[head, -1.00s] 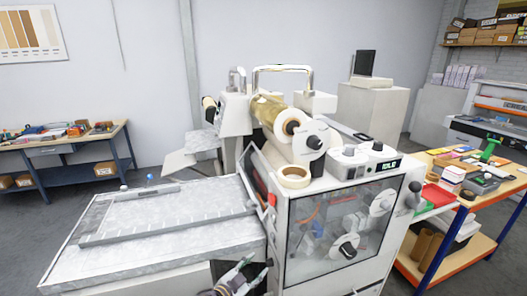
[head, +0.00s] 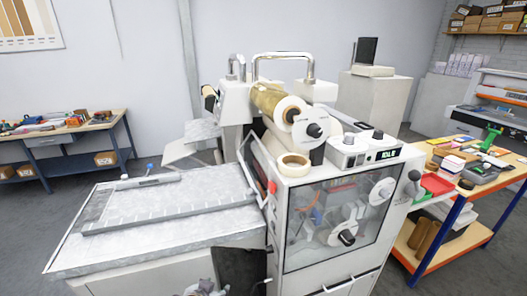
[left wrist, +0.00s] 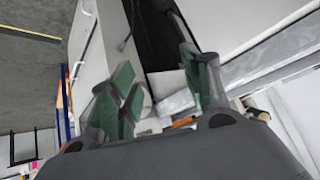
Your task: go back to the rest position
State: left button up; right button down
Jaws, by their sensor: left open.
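My left gripper (left wrist: 163,85) is open in the left wrist view, its two green-padded fingers wide apart. No held object shows between them; pale blurred surfaces lie behind. In the head view only a small grey part of my left arm shows at the bottom edge, in front of the white laminating machine (head: 282,222). My right gripper is in neither view.
The machine's flat feed table (head: 150,238) lies at left. A tape roll (head: 293,166) and a gold film roll (head: 270,100) sit on top. A cluttered workbench (head: 460,205) stands at right, another bench (head: 100,125) at far left. Grey floor shows between.

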pick_arm(q)
jog(key=s+a+n+g+y, duration=0.15)
jog(key=s+a+g, duration=0.45)
jog(key=s, duration=0.7)
jog(key=s+a+f+b, duration=0.1)
jog(key=s+f+b, duration=0.15)
jog(key=f, duration=3.35)
jog(key=s+a+f, duration=0.2)
jog(key=s+f, duration=0.8)
jog(key=s, duration=0.1)
jog(key=s+a+f+g+b, duration=0.1)
jog(key=s+a+f, duration=0.1)
jog(key=s+f, duration=0.9)
jog(key=shift+s+a+f+b, duration=0.15)
jog(key=shift+s+f+b, duration=0.15)
jog(key=shift+s, duration=0.05)
jog(key=shift+w, duration=0.2)
